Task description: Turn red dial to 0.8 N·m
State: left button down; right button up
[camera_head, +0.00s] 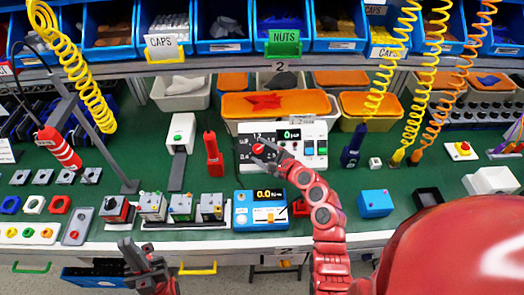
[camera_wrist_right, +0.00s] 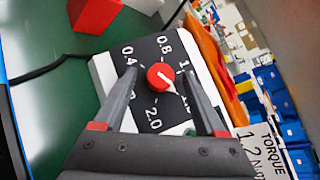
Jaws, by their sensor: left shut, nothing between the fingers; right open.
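The red dial (camera_wrist_right: 160,76) sits on a black scale plate with white numbers. Its white pointer line runs toward the lower right, toward a number partly hidden by a finger; the 0.8 mark is at the top. The dial's white box (camera_head: 310,150) stands at the back of the green bench in the head view. My right gripper (camera_wrist_right: 160,73) is open, with one finger on each side of the dial; I cannot tell whether they touch it. In the head view my right gripper (camera_head: 262,155) covers part of the plate. My left gripper (camera_head: 143,262) is shut and empty at the bench's front edge.
A blue meter (camera_head: 262,209) reading 0.0 stands in front of the dial box. Orange-lidded bins (camera_head: 276,103) stand behind. A torque sign (camera_wrist_right: 262,155) reading 1.2 shows in the wrist view.

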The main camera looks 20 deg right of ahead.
grip_shut()
dwell(0.3)
